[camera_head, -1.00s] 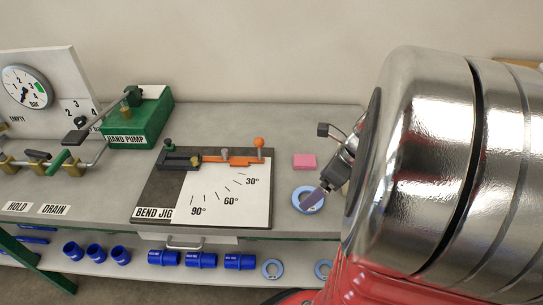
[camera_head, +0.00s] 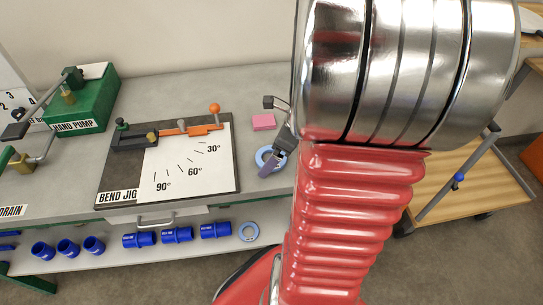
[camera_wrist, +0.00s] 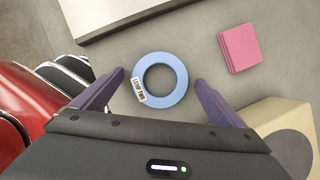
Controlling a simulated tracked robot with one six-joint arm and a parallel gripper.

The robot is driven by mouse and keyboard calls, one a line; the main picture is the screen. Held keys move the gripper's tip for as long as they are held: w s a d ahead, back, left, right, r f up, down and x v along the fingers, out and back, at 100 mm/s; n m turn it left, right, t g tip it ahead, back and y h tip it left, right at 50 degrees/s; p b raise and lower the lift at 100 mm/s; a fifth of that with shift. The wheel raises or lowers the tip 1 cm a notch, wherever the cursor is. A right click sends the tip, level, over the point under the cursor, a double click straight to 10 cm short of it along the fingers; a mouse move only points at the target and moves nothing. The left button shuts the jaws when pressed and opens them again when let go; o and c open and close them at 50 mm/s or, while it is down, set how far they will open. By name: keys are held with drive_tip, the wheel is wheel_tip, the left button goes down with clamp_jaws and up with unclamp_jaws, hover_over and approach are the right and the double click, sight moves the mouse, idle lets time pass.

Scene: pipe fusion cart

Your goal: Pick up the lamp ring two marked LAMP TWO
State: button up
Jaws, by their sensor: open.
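A light blue ring (camera_wrist: 177,94) lies flat on the grey bench top in the wrist view. Its white tag reads as LAMP TWO. My gripper (camera_wrist: 158,81) is open, with one purple finger on each side of the ring and nothing held. The fingers look apart from the ring; their height above the bench is hard to judge. In the head view the ring (camera_head: 262,153) is partly hidden by my gripper (camera_head: 270,165).
A pink block (camera_head: 263,122) lies beside the ring. The bend jig (camera_head: 215,180) is to its left, the green hand pump (camera_head: 95,115) farther left. A wooden cart (camera_head: 480,185) stands at right.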

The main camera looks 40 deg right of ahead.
drive_tip(key=shift+c, duration=0.6)
drive_tip(key=c, duration=1)
drive_tip(key=shift+c, duration=0.2)
drive_tip(key=shift+r, duration=0.1)
wheel_tip(320, 180, up, 10)
idle(0.4)
